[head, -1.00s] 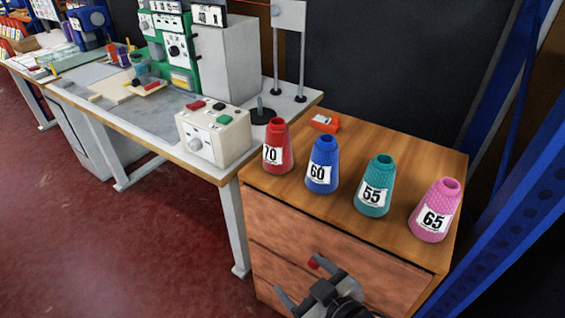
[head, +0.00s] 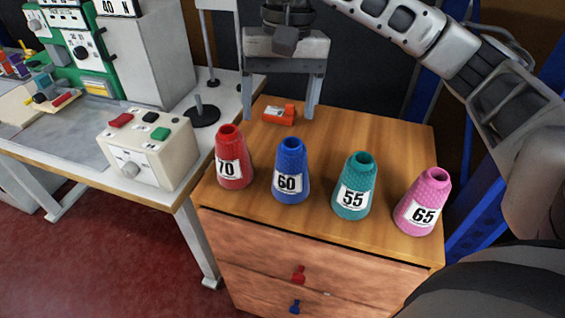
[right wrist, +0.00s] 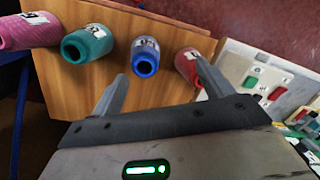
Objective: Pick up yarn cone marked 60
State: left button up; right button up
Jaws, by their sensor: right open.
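The blue yarn cone marked 60 (head: 290,172) stands upright on a wooden drawer cabinet (head: 395,145), between a red cone marked 70 (head: 232,158) and a teal cone marked 55 (head: 354,187). A pink cone marked 65 (head: 423,203) stands at the right. My right gripper (head: 280,113) is open and empty above the back of the cabinet, behind the blue cone. In the right wrist view the blue cone (right wrist: 146,57) shows beyond and between the spread fingers (right wrist: 161,68), apart from them. My left gripper is out of view.
A small orange object (head: 281,114) lies at the cabinet's back, near my right fingers. A cream control box (head: 148,148) with red and green buttons sits on the workbench at left. The neighbouring cones stand close on both sides of the blue one.

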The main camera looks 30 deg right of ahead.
aim_at(291, 155)
jog(key=shift+h, duration=0.8)
jog(key=shift+w+d+f, duration=0.15)
jog(key=shift+d+f, duration=0.4)
jog(key=shift+f, duration=1.8)
jog(key=shift+w+d+f, duration=0.15)
jog(key=shift+d+f, duration=0.35)
jog(key=shift+f, duration=1.8)
jog(key=shift+w+d+f, duration=0.15)
jog(key=shift+d+f, duration=0.4)
jog(key=shift+f, duration=1.8)
jog(key=c, duration=1.1)
jog(key=shift+r, duration=0.1)
jog(key=shift+c, duration=0.9)
